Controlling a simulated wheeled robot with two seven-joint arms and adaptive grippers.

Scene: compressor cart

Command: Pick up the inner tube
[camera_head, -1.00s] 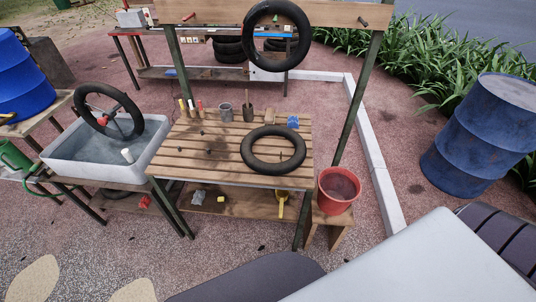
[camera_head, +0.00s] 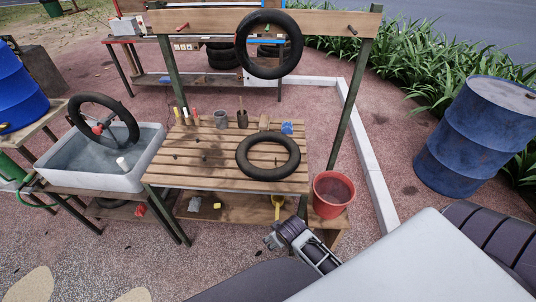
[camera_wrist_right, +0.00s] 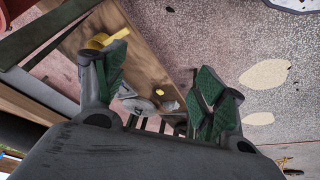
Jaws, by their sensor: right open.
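A black inner tube (camera_head: 243,165) lies flat on the slatted wooden bench (camera_head: 205,172), near its right end. A second black tube (camera_head: 242,57) hangs upright from the beam above. A third dark ring (camera_head: 131,128) stands tilted in the grey water tub (camera_head: 118,181) at left. My right gripper (camera_head: 273,240) is in front of the bench, below its top and apart from the tube. In the right wrist view its green-padded fingers (camera_wrist_right: 160,80) are spread with nothing between them. My left gripper is not in view.
A red bucket (camera_head: 333,190) stands right of the bench, close to my right gripper. Bottles, a grey cup (camera_head: 220,120) and a blue item (camera_head: 287,128) line the bench's back edge. A lower shelf holds a yellow tool (camera_head: 278,204). A blue barrel (camera_head: 470,135) stands at right.

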